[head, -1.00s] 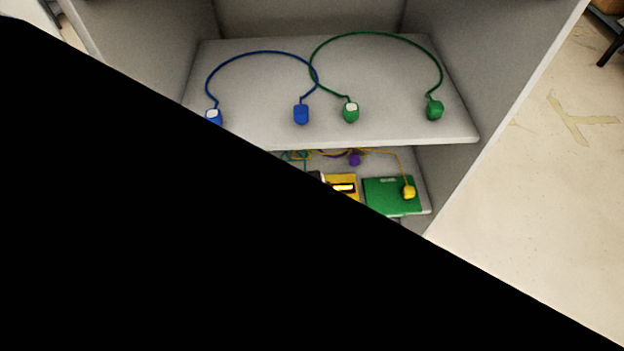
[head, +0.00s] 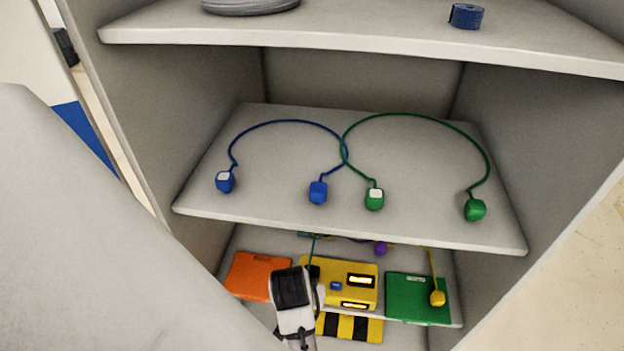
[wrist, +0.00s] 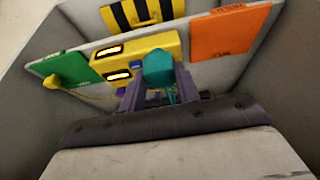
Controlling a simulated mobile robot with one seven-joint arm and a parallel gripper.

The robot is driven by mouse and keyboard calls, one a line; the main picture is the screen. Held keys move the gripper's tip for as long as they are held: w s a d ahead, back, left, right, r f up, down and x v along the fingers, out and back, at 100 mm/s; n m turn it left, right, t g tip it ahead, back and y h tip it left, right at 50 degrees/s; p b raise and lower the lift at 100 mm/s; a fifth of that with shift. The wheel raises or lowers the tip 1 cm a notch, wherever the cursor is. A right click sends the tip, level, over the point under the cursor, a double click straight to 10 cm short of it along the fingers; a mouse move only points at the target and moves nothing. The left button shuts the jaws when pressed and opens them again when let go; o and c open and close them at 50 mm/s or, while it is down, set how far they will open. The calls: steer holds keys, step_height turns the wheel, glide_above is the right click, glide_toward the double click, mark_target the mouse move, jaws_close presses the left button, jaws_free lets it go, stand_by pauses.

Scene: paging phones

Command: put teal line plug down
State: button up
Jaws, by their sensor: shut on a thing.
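The teal line plug (wrist: 158,66) is between the two purple fingers of my gripper (wrist: 159,80), which is shut on it. In the wrist view the plug shows in front of the yellow unit (wrist: 140,62); I cannot tell whether it touches anything below. In the head view my gripper (head: 312,291) is at the lower shelf, left of the yellow unit's middle. The plug itself is hidden there, but a teal cord (head: 312,248) rises behind the gripper.
An orange pad (head: 252,275) lies left and a green pad (head: 408,297) right, with a yellow plug (head: 437,298) on it. A purple plug (head: 380,248) sits behind. A black-and-yellow striped panel (head: 350,327) is in front. The middle shelf (head: 270,205) overhead holds blue and green corded plugs.

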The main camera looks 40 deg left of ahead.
step_height(320, 180, down, 7)
steer(key=w+a, duration=0.1)
steer(key=w, duration=0.1)
steer(key=w+a+p, duration=0.1)
steer(key=w+a, duration=0.1)
steer(key=w, duration=0.1)
steer(key=w+a, duration=0.1)
steer(key=w, duration=0.1)
steer(key=shift+w+a+r+p, duration=0.15)
steer(key=shift+w+a+p, duration=0.1)
steer(key=shift+p, duration=0.15)
steer(key=shift+w+a, duration=0.3)
steer(key=shift+w, duration=0.2)
steer(key=w+a, duration=0.1)
steer(key=w+a+p, duration=0.1)
steer(key=shift+w, duration=0.4)
steer(key=shift+d+f, duration=0.15)
steer(key=shift+f, duration=0.5)
steer(key=shift+f, duration=0.2)
